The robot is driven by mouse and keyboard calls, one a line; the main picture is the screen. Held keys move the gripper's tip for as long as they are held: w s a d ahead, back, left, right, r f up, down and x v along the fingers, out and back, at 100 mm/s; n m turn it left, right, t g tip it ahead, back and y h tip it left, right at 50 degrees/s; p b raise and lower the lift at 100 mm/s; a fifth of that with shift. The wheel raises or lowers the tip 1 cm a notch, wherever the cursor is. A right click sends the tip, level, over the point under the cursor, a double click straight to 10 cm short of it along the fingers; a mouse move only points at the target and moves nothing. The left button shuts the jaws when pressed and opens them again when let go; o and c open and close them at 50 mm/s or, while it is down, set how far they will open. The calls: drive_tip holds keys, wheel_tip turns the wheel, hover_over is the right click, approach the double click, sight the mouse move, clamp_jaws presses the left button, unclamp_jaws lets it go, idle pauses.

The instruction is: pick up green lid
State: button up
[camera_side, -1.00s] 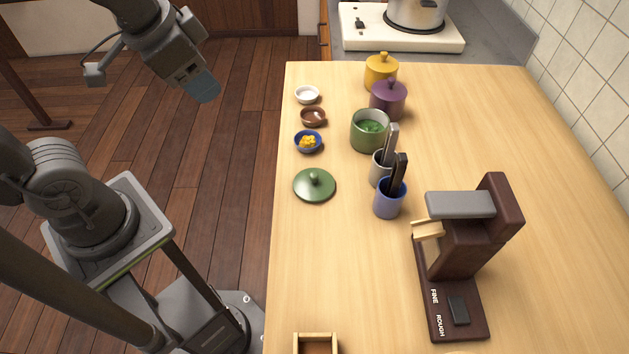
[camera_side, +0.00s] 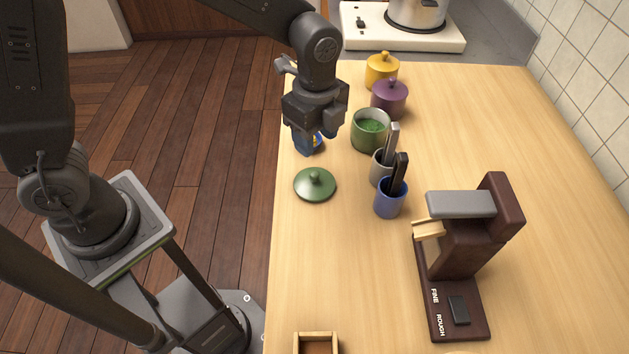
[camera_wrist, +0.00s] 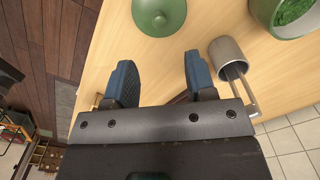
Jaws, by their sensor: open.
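The green lid (camera_side: 315,186) lies flat on the wooden counter, its round knob upward. It also shows at the top of the wrist view (camera_wrist: 158,14), partly cut off by the frame edge. My gripper (camera_side: 308,146) is above the counter just beyond the lid in the side view, pointing down. In the wrist view my gripper (camera_wrist: 160,78) has its two blue fingers spread with nothing between them. The green pot (camera_side: 369,131), with green contents, stands open to the right of my gripper.
A grey cup (camera_side: 379,171) and a blue cup (camera_side: 388,204) with upright utensils stand right of the lid. Purple (camera_side: 389,101) and yellow (camera_side: 380,74) lidded pots stand behind. A dark brown grinder (camera_side: 466,250) is front right. The counter (camera_side: 330,270) before the lid is clear.

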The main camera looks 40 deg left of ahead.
sight(315, 173)
wheel_tip(315, 173, down, 10)
drive_tip(key=shift+s+a, duration=0.1)
idle(0.4)
drive_tip(key=shift+c, duration=0.2)
clamp_jaws()
